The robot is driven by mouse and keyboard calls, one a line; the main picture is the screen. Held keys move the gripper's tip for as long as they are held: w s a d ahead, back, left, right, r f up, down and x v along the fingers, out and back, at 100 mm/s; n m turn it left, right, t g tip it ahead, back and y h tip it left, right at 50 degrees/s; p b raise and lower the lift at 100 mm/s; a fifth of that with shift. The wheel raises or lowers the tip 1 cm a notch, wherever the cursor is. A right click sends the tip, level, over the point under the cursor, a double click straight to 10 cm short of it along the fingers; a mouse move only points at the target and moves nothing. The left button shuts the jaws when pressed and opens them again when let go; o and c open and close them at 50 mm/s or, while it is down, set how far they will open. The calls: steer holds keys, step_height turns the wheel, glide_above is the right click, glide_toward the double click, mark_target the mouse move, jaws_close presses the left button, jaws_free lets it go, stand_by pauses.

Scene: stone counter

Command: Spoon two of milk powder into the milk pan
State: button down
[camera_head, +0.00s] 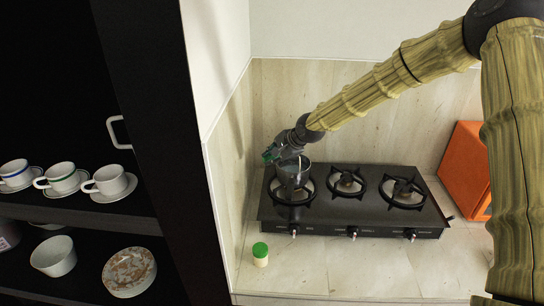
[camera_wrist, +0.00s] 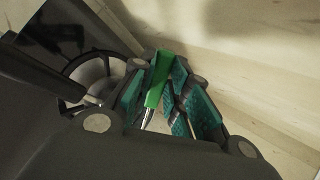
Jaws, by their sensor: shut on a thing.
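My gripper (camera_head: 272,153) is over the left burner of the stove, close above the milk pan (camera_head: 304,172). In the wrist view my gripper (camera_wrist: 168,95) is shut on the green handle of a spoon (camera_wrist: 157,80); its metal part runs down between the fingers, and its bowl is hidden. A small cream jar with a green top (camera_head: 260,254), perhaps the milk powder, stands on the counter in front of the stove's left end.
The black three-burner stove (camera_head: 347,210) has two bare burners to the right. An orange box (camera_head: 466,170) stands right of it. A dark cabinet with cups (camera_head: 110,180), a bowl (camera_head: 54,257) and a patterned plate (camera_head: 129,271) is at the left. The front counter (camera_head: 370,270) is mostly clear.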

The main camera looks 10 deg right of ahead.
steer(key=shift+w+f+t, duration=0.5)
steer(key=shift+w+f, duration=0.3)
steer(key=shift+f, duration=0.2)
steer(key=shift+s+r+t+y, duration=0.3)
steer(key=shift+s+t+y, duration=0.1)
steer(key=shift+s+t, duration=0.35)
steer(key=shift+w+f+m+t, duration=0.3)
steer(key=shift+f+t, duration=0.15)
steer(key=shift+t, duration=0.2)
steer(key=t+b, duration=0.1)
steer(key=t+y, duration=0.1)
steer(key=t, duration=0.1)
steer(key=s+f+t+b, duration=0.1)
steer(key=t, duration=0.1)
steer(key=shift+m+y+b, duration=0.3)
steer(key=shift+y+b, duration=0.05)
steer(key=shift+y, duration=0.05)
